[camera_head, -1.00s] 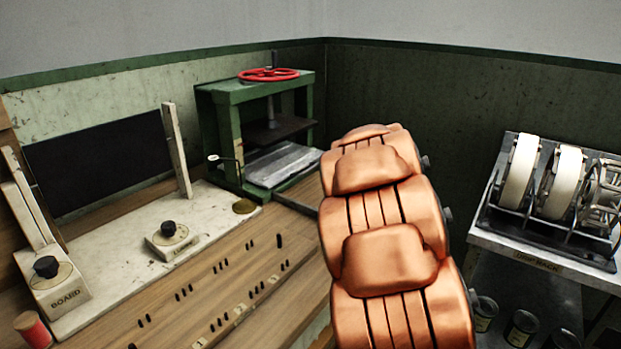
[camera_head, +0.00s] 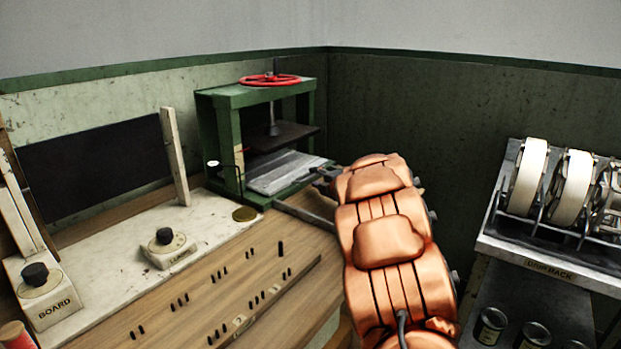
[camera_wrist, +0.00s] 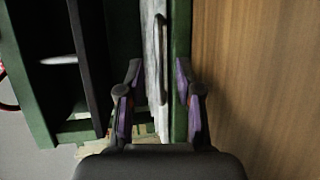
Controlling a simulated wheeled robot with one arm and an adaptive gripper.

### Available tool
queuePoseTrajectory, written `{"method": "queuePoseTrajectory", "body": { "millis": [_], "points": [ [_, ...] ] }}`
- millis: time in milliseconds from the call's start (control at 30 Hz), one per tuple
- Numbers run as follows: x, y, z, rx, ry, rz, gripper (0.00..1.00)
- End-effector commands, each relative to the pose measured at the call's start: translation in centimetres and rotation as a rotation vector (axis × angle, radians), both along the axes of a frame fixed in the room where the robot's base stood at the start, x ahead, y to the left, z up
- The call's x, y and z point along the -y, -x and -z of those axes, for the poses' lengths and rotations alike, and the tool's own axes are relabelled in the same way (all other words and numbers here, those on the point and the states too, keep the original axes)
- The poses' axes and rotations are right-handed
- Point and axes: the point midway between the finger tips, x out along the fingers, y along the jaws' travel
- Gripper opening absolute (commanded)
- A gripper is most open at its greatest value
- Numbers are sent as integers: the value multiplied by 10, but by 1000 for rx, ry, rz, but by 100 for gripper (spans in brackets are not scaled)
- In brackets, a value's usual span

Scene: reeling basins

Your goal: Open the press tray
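The press (camera_head: 228,140) is a green frame with a red handwheel (camera_head: 270,80) on top and a dark plate hanging inside. Its pale grey press tray (camera_head: 285,175) lies low in the frame, under the plate. My gripper (camera_head: 322,177) is at the tray's right end, partly hidden by my copper arm. In the wrist view, my gripper (camera_wrist: 158,72) is open, with one finger on each side of the tray's pale front (camera_wrist: 151,60). A slim dark handle (camera_wrist: 161,45) on that front runs between the fingers. I cannot tell whether the fingers touch it.
A wooden bench (camera_head: 215,290) with pegs fills the lower left. A pale board stand (camera_head: 110,255) with knobs and a dark panel (camera_head: 95,165) stands on it. A drop rack (camera_head: 545,268) with white reels is at the right. Several cans sit below it.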

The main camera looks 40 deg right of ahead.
Motion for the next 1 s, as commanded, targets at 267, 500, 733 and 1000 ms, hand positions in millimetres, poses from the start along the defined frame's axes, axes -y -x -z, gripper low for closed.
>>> {"method": "queuePoseTrajectory", "body": {
  "millis": [267,500,733,1000],
  "points": [
    [0,-26,5,0,-2,-3,35],
    [0,-28,6,-1,-1,-2,35],
    [0,-28,6,-1,-1,-2,18],
    [0,-28,6,-1,-1,-2,0]
  ]
}}
